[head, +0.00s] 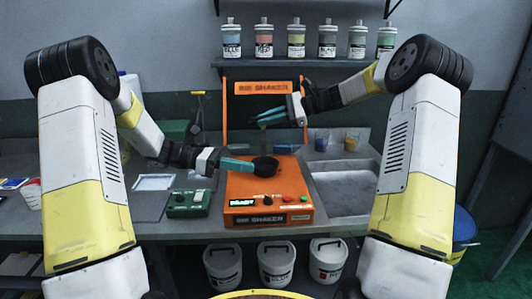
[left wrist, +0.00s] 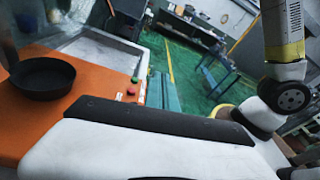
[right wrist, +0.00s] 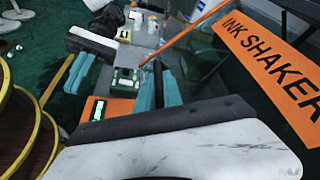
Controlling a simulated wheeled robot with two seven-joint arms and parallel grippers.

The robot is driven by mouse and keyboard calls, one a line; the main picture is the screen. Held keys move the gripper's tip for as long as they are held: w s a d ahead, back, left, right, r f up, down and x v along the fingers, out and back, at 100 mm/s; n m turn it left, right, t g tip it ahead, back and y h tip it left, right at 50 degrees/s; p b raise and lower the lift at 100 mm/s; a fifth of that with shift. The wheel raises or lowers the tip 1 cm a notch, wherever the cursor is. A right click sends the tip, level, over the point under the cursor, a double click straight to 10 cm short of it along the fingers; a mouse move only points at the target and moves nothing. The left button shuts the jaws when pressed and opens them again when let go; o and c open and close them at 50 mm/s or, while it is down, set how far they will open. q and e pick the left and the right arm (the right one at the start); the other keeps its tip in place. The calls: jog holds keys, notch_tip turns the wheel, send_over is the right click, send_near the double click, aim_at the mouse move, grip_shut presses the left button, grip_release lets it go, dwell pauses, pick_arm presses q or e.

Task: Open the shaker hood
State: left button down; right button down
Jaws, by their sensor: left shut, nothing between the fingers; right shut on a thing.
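The orange ink shaker (head: 240,188) stands on the bench with a black round dish (head: 265,166) on top; the dish also shows in the left wrist view (left wrist: 42,78). Its hood (head: 262,87), an orange frame with an INK SHAKER sign, is up behind it; the sign is close in the right wrist view (right wrist: 275,65). My right gripper (head: 252,118) is below the sign, its teal fingers shut on what seems to be part of the hood; the exact contact is unclear. My left gripper (head: 250,165) is shut and empty beside the dish.
A green box (head: 188,204) stands left of the shaker. A grey sink (head: 345,190) with coloured cups is to its right. Ink bottles (head: 296,40) line the shelf above. White buckets (head: 276,262) stand under the bench.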

pick_arm(q)
jog(key=w+f+n+t+h, duration=0.1)
jog(key=w+f+n, duration=0.1)
jog(key=w+a+f+n+t+h, duration=0.1)
jog(key=w+f+n, duration=0.1)
jog(key=w+n, duration=0.1)
jog(key=w+a+f+n+t+h, duration=0.1)
jog(key=w+f+n+t+h, duration=0.1)
jog(key=shift+w+a+f+n, duration=0.2)
jog(key=shift+w+f+n, duration=0.1)
jog(key=shift+w, duration=0.1)
pick_arm(e)
jog(key=shift+f, duration=0.1)
pick_arm(q)
jog(key=shift+w+d, duration=0.1)
jog(key=shift+d, duration=0.05)
jog(key=w+d+r, duration=0.3)
jog(key=d+r, duration=0.2)
jog(key=d, duration=0.4)
jog(key=shift+w, duration=0.3)
jog(key=shift+d+r, duration=0.1)
